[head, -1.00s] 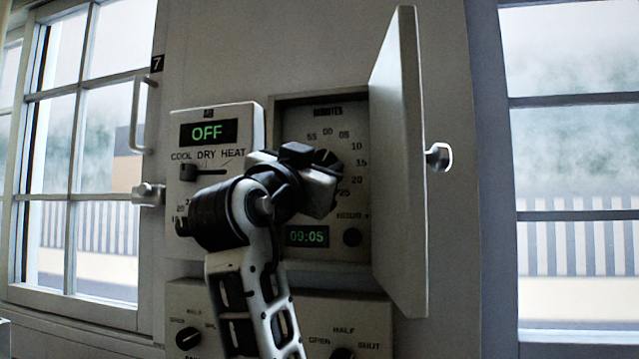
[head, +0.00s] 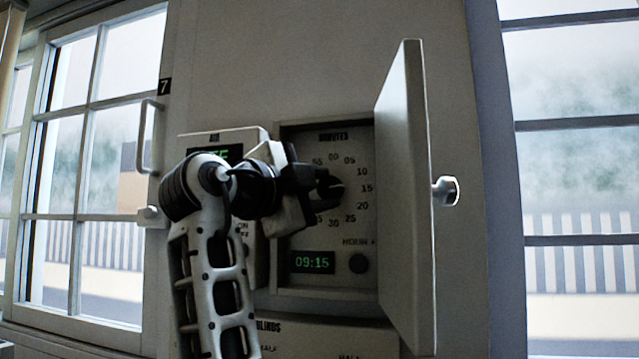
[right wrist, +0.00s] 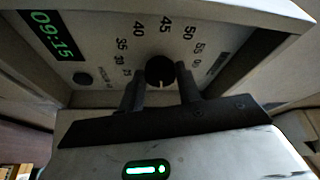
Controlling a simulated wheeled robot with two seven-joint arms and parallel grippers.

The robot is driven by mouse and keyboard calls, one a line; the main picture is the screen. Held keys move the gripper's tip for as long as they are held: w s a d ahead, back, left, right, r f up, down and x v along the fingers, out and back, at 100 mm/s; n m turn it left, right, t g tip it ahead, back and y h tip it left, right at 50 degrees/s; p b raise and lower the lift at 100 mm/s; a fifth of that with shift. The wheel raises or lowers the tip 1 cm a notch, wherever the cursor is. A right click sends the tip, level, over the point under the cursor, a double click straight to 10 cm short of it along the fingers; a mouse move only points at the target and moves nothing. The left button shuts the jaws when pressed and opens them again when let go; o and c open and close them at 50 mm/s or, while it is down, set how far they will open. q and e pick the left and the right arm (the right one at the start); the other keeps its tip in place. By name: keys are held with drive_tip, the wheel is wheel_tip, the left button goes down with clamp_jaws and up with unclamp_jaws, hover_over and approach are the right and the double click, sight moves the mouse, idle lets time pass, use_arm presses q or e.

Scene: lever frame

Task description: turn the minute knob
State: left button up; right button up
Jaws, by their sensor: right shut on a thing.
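The minute knob (right wrist: 158,70) is round and black with a pale pointer mark, and shows in the right wrist view between my fingers. It sits on the minutes dial panel (head: 357,222), inside the open box, ringed by printed numbers. My right gripper (head: 322,187) is shut on the knob, its two dark fingers on either side; it also shows in the right wrist view (right wrist: 160,84). In the head view the gripper hides most of the knob. The green display (head: 312,262) below the dial reads 09:15. My left gripper is not in view.
The box door (head: 408,190) stands open to the right, with a round pull (head: 446,190). A small dark hour button (head: 358,263) is right of the display. The air panel (head: 240,136) at left is partly hidden by my arm. A blinds panel (head: 320,337) is below.

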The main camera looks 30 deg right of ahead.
drive_tip(key=shift+r+m+g+y+p, duration=0.1)
drive_tip(key=shift+m+g+y+p, duration=0.2)
drive_tip(key=shift+m, duration=0.5)
drive_tip(key=o, duration=1)
drive_tip(key=b+v, duration=0.2)
drive_tip(key=v, duration=1.4)
